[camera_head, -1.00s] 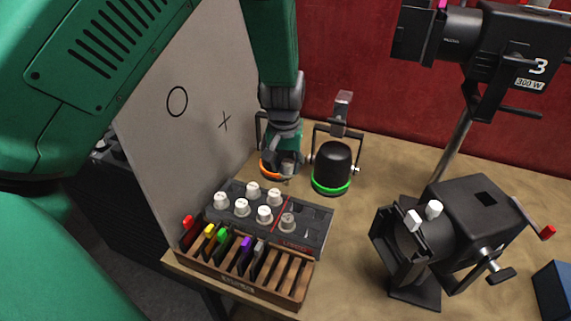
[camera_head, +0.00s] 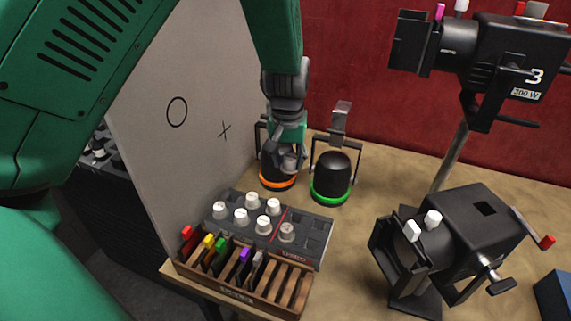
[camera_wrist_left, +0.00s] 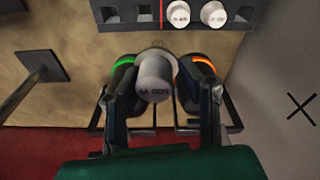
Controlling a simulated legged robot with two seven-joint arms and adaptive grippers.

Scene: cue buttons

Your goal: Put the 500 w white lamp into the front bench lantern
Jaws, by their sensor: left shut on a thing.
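My left gripper (camera_head: 288,165) is shut on a white cylindrical lamp marked 500 W (camera_wrist_left: 155,78), seen between its fingers in the left wrist view. In the head view the gripper hangs in front of the black can with the orange ring, partly hiding it, and the lamp is hard to make out there. A black lantern (camera_head: 455,232) stands low on the bench at the front right, tilted, with a dark square opening on top, well to the right of the gripper. My right gripper is not in view.
A grey rack (camera_head: 318,238) holds several white lamps, behind a wooden box (camera_head: 262,300) of coloured slides. Black cans with orange (camera_head: 279,183) and green (camera_head: 330,192) rings stand behind. A lantern marked 3, 300 W (camera_head: 515,55) is on a stand. A panel (camera_head: 190,150) stands left.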

